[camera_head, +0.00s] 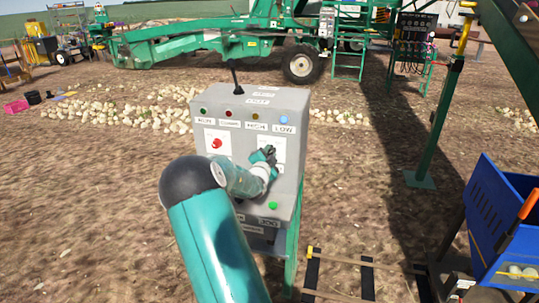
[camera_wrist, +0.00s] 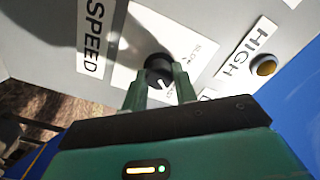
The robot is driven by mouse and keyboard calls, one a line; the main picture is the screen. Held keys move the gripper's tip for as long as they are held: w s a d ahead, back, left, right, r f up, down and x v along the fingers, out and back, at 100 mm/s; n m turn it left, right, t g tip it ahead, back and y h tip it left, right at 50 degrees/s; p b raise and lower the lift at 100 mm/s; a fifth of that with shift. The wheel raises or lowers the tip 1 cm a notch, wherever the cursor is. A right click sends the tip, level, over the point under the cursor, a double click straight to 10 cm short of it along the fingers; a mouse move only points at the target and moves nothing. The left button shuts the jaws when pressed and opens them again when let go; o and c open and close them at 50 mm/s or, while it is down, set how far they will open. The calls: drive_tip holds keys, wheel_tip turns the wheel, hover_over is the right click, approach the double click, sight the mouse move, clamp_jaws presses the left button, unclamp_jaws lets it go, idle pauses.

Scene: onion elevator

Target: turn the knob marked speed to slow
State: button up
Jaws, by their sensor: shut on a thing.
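The black speed knob (camera_wrist: 158,72) sits on a white plate on the grey control box, below the SPEED label (camera_wrist: 93,38) as the lettering reads. Its white pointer mark shows near the fingers. My gripper (camera_wrist: 160,90) is shut on the knob, one green finger on each side. In the head view my gripper (camera_head: 266,158) reaches the right white plate on the front of the control box (camera_head: 240,125) and hides the knob there. The small lettering around the knob is partly hidden and hard to read.
A red knob (camera_head: 216,143) is on the left plate, with several lamps above. A green button (camera_head: 273,206) is on the lower ledge. A blue bin (camera_head: 505,215) stands at the right. Pale onions (camera_head: 150,118) lie on the soil behind.

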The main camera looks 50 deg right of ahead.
drive_tip(key=n, duration=0.8)
drive_tip(key=shift+w+a+n, duration=0.1)
drive_tip(key=shift+n, duration=0.2)
drive_tip(key=n, duration=0.3)
drive_tip(key=shift+n, duration=0.3)
drive_tip(key=n, duration=0.4)
drive_tip(key=shift+n, duration=0.3)
drive_tip(key=o, duration=1)
